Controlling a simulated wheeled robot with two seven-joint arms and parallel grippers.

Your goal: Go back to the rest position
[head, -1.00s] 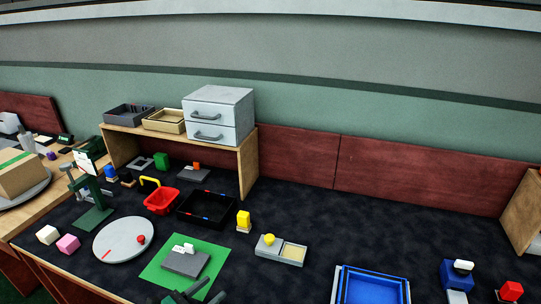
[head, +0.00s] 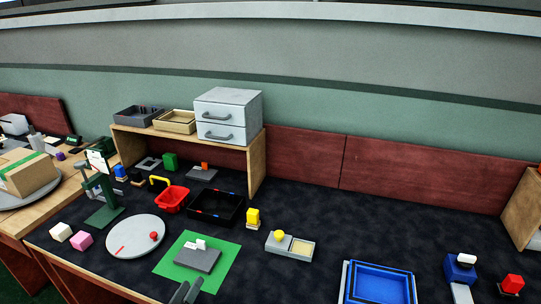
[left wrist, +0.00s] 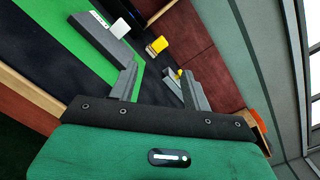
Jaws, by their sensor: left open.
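My left gripper (head: 186,292) shows at the bottom edge of the head view, just in front of the green mat (head: 221,275). Only its fingers show there. In the left wrist view its two fingers (left wrist: 160,84) are spread apart with nothing held between them. A grey block (head: 196,260) with white pieces on top lies on the green mat, apart from the fingers. My right gripper is in neither view.
A round grey plate (head: 130,232) lies left of the mat. A red basket (head: 172,201), a black tray (head: 232,220) and a yellow block (head: 253,217) stand behind. A blue tray (head: 347,288) is at the right front. The dark tabletop is clear at centre right.

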